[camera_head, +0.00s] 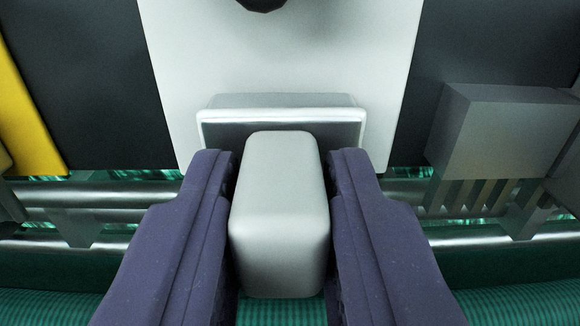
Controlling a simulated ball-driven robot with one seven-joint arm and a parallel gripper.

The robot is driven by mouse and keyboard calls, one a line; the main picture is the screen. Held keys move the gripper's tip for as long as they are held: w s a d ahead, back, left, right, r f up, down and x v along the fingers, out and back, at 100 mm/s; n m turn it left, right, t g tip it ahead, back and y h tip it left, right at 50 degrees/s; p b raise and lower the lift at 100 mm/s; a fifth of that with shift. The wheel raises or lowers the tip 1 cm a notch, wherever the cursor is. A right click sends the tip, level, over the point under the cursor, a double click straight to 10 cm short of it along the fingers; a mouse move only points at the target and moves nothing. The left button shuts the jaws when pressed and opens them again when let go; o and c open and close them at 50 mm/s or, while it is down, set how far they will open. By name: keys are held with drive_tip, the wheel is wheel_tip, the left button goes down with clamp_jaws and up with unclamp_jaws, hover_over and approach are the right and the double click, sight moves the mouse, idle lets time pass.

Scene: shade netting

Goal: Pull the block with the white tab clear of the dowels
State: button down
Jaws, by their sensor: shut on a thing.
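The white tab (280,185) is a pale rounded block in the middle of the head camera view. My gripper (284,160) has its two dark purple fingers on either side of the tab, shut on it. Directly behind the tab is a grey block (218,128) with a shiny, pale rim, which seems to carry the tab. The tab and fingers hide much of its front. Shiny metal bars (115,195), likely the dowels, run across the view on both sides. Whether the block still sits on them cannot be seen.
A white panel (280,50) stands behind the block, with dark panels (95,80) beside it. A grey box (500,132) with comb-like slats below is at the right. A yellow piece (25,115) is at the left. Green netting (520,303) lies along the bottom.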

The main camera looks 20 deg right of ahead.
sight(278, 277)
drive_tip(key=shift+s+a, duration=0.2)
drive_tip(key=shift+s, duration=0.25)
drive_tip(key=shift+b+v, duration=0.55)
drive_tip(key=shift+v, duration=1)
drive_tip(key=shift+s, duration=0.1)
drive_tip(key=shift+b+v, duration=0.35)
drive_tip(key=shift+v, duration=1.55)
drive_tip(key=shift+f, duration=0.1)
